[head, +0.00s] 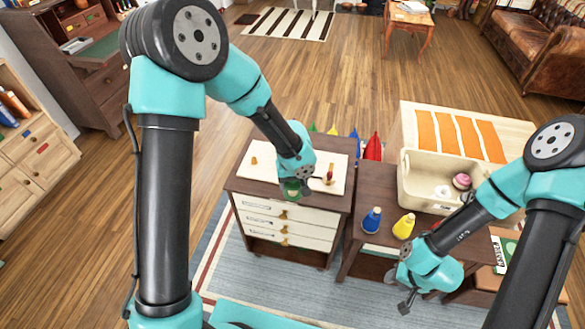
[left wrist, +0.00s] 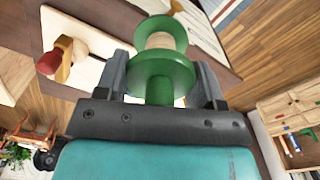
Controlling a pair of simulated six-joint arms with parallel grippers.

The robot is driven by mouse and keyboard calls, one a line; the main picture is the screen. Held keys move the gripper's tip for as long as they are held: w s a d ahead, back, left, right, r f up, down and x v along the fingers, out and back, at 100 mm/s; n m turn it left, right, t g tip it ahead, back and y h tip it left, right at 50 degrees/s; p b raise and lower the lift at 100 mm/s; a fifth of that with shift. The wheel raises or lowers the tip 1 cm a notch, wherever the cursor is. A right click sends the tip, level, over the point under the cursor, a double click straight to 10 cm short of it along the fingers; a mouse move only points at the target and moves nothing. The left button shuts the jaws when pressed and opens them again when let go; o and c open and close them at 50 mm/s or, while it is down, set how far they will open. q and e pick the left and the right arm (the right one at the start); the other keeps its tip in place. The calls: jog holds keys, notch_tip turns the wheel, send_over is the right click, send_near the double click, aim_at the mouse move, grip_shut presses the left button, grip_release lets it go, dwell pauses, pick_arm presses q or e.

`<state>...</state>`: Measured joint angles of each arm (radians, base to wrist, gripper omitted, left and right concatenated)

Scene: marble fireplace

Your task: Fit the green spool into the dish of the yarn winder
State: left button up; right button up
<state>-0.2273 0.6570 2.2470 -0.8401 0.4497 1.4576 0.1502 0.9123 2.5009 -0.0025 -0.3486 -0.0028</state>
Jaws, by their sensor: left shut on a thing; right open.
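My left gripper (head: 293,192) is shut on the green spool (head: 291,187), over the front edge of the drawer cabinet. In the left wrist view the spool (left wrist: 160,76) sits between the two fingers, with round green flanges and a pale tan middle. A small wooden piece with a red knob (head: 329,174), perhaps part of the yarn winder, stands on a white board right of the gripper; it also shows in the left wrist view (left wrist: 56,60). I cannot make out the dish. My right gripper (head: 407,302) is open and empty, low at the front right.
A small wooden peg (head: 254,160) stands on the board's left side. A blue bottle (head: 371,220) and a yellow bottle (head: 404,226) stand on the side table. A cream bin (head: 418,193) holds a white roll and a pink ball. Coloured pointed things stand behind the cabinet.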

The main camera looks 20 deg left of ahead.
dwell(0.3)
pick_arm(q)
jog(key=w+a, duration=0.2)
jog(key=w, duration=0.5)
jog(key=w+a+f, duration=0.1)
jog(key=w+a, duration=0.1)
jog(key=w, duration=0.6)
jog(key=shift+w+a+f, duration=0.2)
jog(key=shift+a+f, duration=0.05)
jog(key=shift+f, duration=1.75)
jog(key=shift+f, duration=0.15)
jog(key=o, duration=0.9)
jog(key=shift+o, duration=0.2)
notch_tip(320, 180, up, 12)
jog(key=shift+r, duration=0.2)
